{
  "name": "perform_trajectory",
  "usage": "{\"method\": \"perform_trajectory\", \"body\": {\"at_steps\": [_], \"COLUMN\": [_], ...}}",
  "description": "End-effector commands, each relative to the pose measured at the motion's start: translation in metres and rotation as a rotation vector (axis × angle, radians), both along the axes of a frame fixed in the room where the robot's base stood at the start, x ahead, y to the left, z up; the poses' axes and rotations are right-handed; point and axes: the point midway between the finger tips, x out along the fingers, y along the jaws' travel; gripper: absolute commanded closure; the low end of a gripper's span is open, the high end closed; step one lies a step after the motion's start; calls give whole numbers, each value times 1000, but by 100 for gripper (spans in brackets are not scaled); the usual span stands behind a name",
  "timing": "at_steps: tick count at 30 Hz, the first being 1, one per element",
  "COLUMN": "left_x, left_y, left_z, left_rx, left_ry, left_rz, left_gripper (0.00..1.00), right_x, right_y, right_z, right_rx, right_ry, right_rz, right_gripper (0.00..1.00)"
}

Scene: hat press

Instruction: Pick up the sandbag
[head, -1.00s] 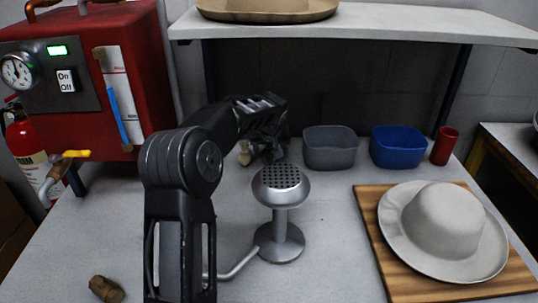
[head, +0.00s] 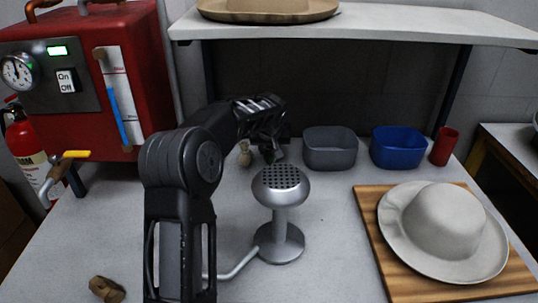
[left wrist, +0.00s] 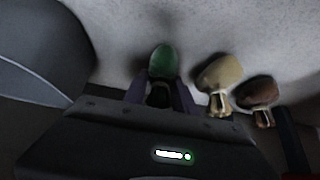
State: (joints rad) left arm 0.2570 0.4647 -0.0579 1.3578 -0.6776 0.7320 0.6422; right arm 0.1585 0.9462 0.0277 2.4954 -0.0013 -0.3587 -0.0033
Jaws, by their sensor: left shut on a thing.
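My left gripper (head: 270,152) reaches over the table's far side, left of the grey bin. In the left wrist view its jaws (left wrist: 159,92) are shut on a small green sandbag (left wrist: 162,60), whose rounded top shows beyond the fingers. The arm and jaws hide this bag in the head view. A beige sandbag (left wrist: 220,72) with a narrow neck stands beside it, and it also shows in the head view (head: 245,154). A brown sandbag (left wrist: 259,92) is beyond the beige one in the left wrist view. My right gripper is not in view.
A grey bin (head: 330,148), a blue bin (head: 397,147) and a red cup (head: 444,147) line the back. A metal steamer stand (head: 280,225) is close in front of the gripper. A hat (head: 443,232) lies on a wooden board (head: 385,262). A shelf (head: 400,24) overhangs the back.

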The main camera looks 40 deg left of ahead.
Motion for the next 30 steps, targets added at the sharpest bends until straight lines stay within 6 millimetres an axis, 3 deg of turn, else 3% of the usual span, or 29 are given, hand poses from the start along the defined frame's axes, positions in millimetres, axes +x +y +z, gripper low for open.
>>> {"method": "perform_trajectory", "body": {"at_steps": [8, 21, 30], "left_x": [0, 1, 0], "left_y": [0, 0, 0], "left_z": [8, 85, 101], "left_rx": [0, 1, 0], "left_ry": [-2, -5, 0], "left_rz": [0, 0, 0], "left_gripper": [100, 100, 100], "right_x": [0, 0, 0], "right_y": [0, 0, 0], "right_z": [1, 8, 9], "right_rx": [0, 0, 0], "right_ry": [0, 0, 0], "right_rz": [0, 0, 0], "right_gripper": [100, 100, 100]}}
